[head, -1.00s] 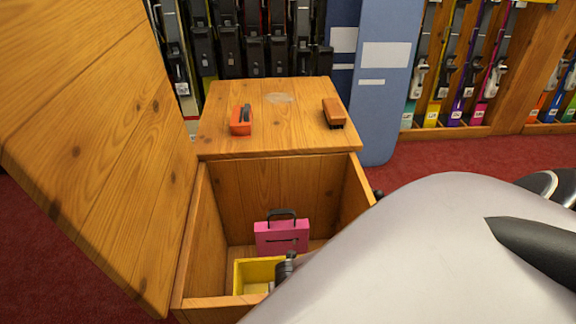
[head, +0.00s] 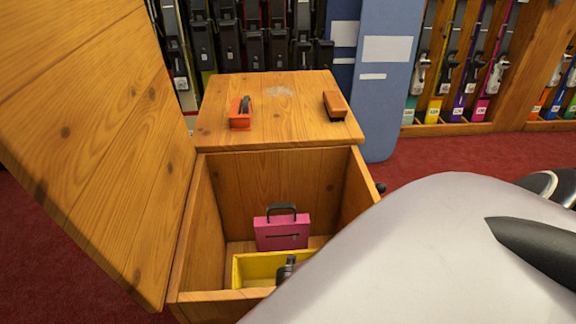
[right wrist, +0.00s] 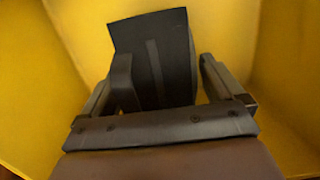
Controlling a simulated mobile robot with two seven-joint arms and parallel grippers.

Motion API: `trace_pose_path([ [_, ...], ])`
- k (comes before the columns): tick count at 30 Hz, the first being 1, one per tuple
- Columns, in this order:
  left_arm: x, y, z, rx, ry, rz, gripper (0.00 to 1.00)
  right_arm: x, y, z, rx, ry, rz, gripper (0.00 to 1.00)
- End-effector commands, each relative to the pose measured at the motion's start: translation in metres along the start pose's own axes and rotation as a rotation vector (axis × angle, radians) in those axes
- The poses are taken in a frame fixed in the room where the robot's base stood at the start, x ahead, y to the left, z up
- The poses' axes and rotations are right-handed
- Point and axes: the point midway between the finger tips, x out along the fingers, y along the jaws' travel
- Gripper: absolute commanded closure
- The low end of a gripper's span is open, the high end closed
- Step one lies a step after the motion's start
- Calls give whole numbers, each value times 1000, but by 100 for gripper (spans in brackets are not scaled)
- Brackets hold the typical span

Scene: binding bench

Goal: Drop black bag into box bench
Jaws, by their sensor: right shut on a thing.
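The box bench (head: 206,225) stands open with its wooden lid (head: 90,140) swung up on the left. Inside it are a pink case (head: 282,234) with a black handle and a yellow bin (head: 246,261). In the right wrist view the black bag (right wrist: 155,60), a flat dark piece, is between the fingers of my right gripper (right wrist: 165,68), which is shut on it. Yellow walls (right wrist: 65,25) surround them there. In the head view my large pale arm hides the front right of the bench; a dark end part shows at the bin. My left gripper is not in view.
An orange-red tool (head: 240,113) and a brown brush-like block (head: 335,105) lie on the wooden top behind the opening. A blue panel (head: 386,90) and racks of skis (head: 470,60) stand behind. Red carpet (head: 425,155) is bare to the right.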

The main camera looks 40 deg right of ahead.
Motion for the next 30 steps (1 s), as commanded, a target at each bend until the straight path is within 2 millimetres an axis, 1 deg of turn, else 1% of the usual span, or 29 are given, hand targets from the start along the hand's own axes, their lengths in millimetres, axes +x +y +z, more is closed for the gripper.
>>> trace_pose_path([
  [3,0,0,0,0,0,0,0,1,1,0,0,0,2,48],
  [4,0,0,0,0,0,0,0,1,0,-1,0,1,1,2],
  [5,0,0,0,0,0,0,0,1,0,-1,0,1,1,0],
  [14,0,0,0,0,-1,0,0,0,0,0,-1,0,0,0],
  [20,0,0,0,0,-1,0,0,-12,0,2,-2,-1,1,0],
  [21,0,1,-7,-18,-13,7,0,-26,0,2,-2,0,0,0],
  [24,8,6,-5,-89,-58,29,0,-45,0,2,-1,1,1,0],
  [30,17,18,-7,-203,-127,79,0,-83,0,2,-1,0,0,0],
])
